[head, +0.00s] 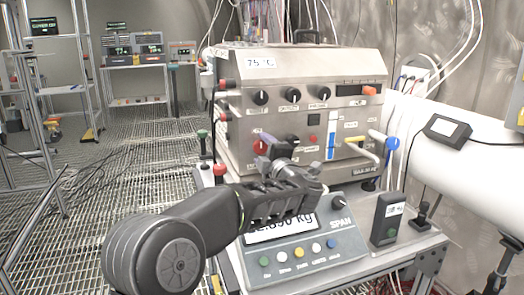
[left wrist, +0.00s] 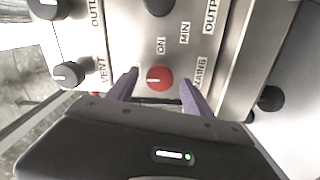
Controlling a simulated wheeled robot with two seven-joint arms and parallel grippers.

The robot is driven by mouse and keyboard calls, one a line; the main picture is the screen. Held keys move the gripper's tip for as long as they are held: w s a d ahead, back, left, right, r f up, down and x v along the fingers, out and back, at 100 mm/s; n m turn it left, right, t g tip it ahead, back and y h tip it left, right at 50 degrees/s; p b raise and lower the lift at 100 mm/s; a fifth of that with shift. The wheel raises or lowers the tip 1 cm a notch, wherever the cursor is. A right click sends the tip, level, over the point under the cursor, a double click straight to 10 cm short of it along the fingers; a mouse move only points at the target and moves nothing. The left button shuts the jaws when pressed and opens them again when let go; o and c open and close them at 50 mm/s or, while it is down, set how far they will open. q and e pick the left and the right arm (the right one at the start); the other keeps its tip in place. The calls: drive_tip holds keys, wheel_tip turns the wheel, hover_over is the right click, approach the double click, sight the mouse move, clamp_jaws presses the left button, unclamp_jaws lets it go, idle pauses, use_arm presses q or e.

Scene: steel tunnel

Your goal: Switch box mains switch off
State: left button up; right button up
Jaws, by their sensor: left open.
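The steel switch box (head: 345,70) stands on the bench in the head view, with black knobs and a red knob (head: 259,147) low on its front. In the left wrist view the red mains knob (left wrist: 158,78) sits near the labels ON and MAINS; a pale mark shows on its face. My left gripper (head: 268,143) is open in front of the panel. In the left wrist view its two purple fingers (left wrist: 159,77) stand on either side of the red knob. I cannot tell whether they touch it. My right gripper is not in view.
A scale (head: 305,255) with coloured buttons lies under my left arm. A black box with a green button (head: 388,220) stands to its right. A thick white pipe (head: 470,160) runs along the right wall.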

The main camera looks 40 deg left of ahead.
use_arm(q)
drive_tip(key=v, duration=0.7)
drive_tip(key=shift+r, duration=0.1)
